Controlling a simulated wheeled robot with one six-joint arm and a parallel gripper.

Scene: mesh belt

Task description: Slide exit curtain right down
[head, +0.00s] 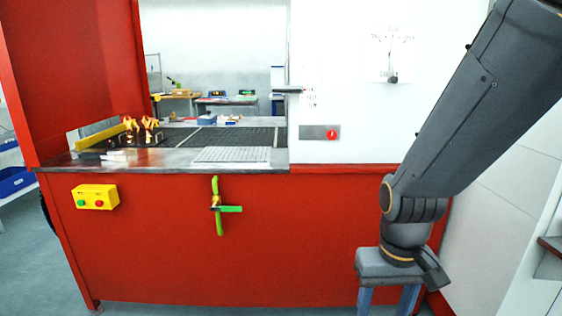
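A white upright panel (345,110) stands at the right of the opening in the red machine. A short dark handle-like bar (288,90) juts out at its left edge. I cannot tell for sure which part is the right exit curtain. A dial or lever with a scale (393,78) is higher on the white panel. My gripper (387,304) hangs low at the right, in front of the red front panel, pointing down. Its two blue fingers are apart with nothing seen between them; their tips reach the bottom edge of the view. It is well below and right of the bar.
A dark mesh belt (235,136) runs through the opening, with a light grate (232,154) at its front. A green-handled lever (217,207) and a yellow button box (96,197) stick out from the red front. A red knob (332,134) sits on the white panel.

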